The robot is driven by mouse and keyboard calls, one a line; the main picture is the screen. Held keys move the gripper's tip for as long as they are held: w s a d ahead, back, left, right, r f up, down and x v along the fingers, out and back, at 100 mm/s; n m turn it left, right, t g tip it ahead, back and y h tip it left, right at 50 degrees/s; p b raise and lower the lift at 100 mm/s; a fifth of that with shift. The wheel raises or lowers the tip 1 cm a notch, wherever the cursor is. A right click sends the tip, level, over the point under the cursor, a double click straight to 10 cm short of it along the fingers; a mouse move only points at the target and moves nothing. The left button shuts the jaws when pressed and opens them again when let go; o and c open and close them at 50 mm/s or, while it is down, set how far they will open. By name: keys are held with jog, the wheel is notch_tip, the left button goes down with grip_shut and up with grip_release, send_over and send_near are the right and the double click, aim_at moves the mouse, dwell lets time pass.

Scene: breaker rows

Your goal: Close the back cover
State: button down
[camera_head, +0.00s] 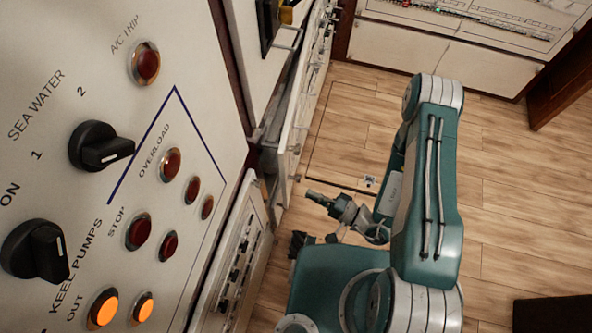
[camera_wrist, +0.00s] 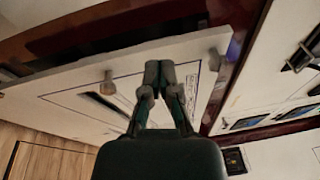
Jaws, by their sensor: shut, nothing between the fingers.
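The cover (camera_head: 294,135) looks like a pale, narrow panel standing out from the cabinet wall, seen nearly edge-on at the upper middle of the head view. In the wrist view, a pale tilted panel (camera_wrist: 62,88) with knobs and dark line markings appears to be the same cover. My gripper (camera_head: 312,196) is right of the cabinet wall and below the cover in the head view. In the wrist view my gripper (camera_wrist: 160,72) has its fingers together and empty, overlapping the panel. Whether the fingertips touch it cannot be told.
A control panel (camera_head: 120,205) with black knobs and red and orange lamps fills the left. A lower breaker panel (camera_head: 237,265) sits below the cover. Another pale cabinet (camera_head: 440,50) stands at the back. The wooden floor (camera_head: 510,190) to the right is mostly clear.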

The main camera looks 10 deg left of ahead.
jog(key=m, duration=0.1)
jog(key=m+g, duration=0.5)
jog(key=m, duration=0.7)
send_near(288, 165)
jog(key=a, duration=0.7)
jog(key=shift+s+a+r, duration=0.35)
jog(key=shift+s+a, duration=0.05)
jog(key=a, duration=0.6)
jog(key=shift+r+n, duration=0.25)
jog(key=shift+n, duration=0.05)
jog(key=shift+w+d+f, duration=0.1)
jog(key=shift+d+f, duration=0.1)
jog(key=shift+d, duration=0.3)
jog(key=s+d, duration=0.1)
jog(key=d, duration=1.2)
jog(key=shift+f, duration=0.15)
